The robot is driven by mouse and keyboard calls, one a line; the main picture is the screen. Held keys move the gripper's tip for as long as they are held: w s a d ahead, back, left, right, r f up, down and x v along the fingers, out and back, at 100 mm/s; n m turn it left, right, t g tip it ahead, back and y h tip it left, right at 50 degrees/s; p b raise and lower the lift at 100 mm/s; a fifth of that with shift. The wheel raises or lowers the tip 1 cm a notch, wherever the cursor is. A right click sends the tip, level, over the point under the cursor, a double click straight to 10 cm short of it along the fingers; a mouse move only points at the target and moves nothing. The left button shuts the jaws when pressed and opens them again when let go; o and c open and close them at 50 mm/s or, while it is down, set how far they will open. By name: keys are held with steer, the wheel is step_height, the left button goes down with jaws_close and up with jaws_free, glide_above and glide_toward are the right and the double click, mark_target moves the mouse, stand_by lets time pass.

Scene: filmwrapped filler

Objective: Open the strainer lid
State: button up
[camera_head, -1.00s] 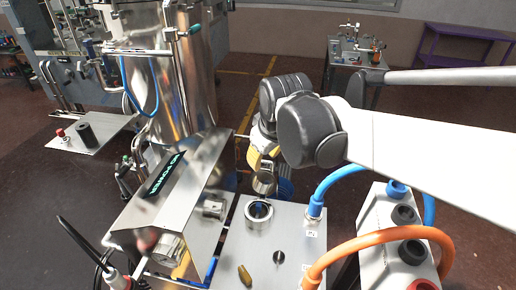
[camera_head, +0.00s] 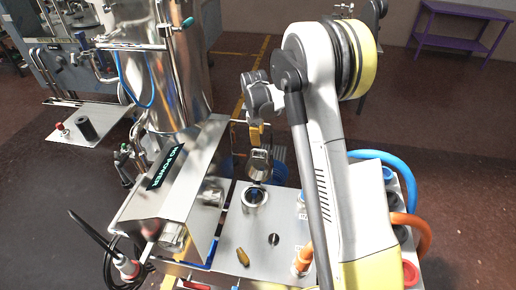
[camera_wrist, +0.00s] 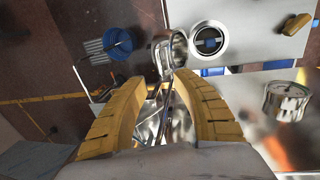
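The strainer's round metal opening (camera_head: 254,197) sits in the steel top plate, with a dark and blue inside; it also shows in the wrist view (camera_wrist: 209,40). The shiny metal lid (camera_head: 260,163) stands raised at the far edge of the opening, leaving it uncovered. In the wrist view the lid (camera_wrist: 178,50) shows from the side, left of the opening. My gripper (camera_head: 257,141) has yellow fingers and is just behind and above the lid. In the wrist view its fingers (camera_wrist: 163,80) are apart, with shiny metal visible between and beyond them. Contact with the lid cannot be told.
A steel box with a lit display (camera_head: 166,167) stands left of the plate, and a tall steel tank (camera_head: 178,80) behind it. Blue (camera_head: 390,161) and orange (camera_head: 415,225) hoses lie right of my arm. A brass-coloured knob (camera_head: 243,257) is on the plate's front.

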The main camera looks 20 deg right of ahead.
mark_target(258, 150)
steer(key=f, duration=0.2)
steer(key=w+f+b, duration=0.1)
steer(key=f, duration=0.2)
steer(key=d+f, duration=0.1)
steer(key=f, duration=0.2)
steer(key=shift+w+f, duration=0.15)
steer(key=shift+c, duration=0.5)
jaws_close()
steer(key=shift+a, duration=0.1)
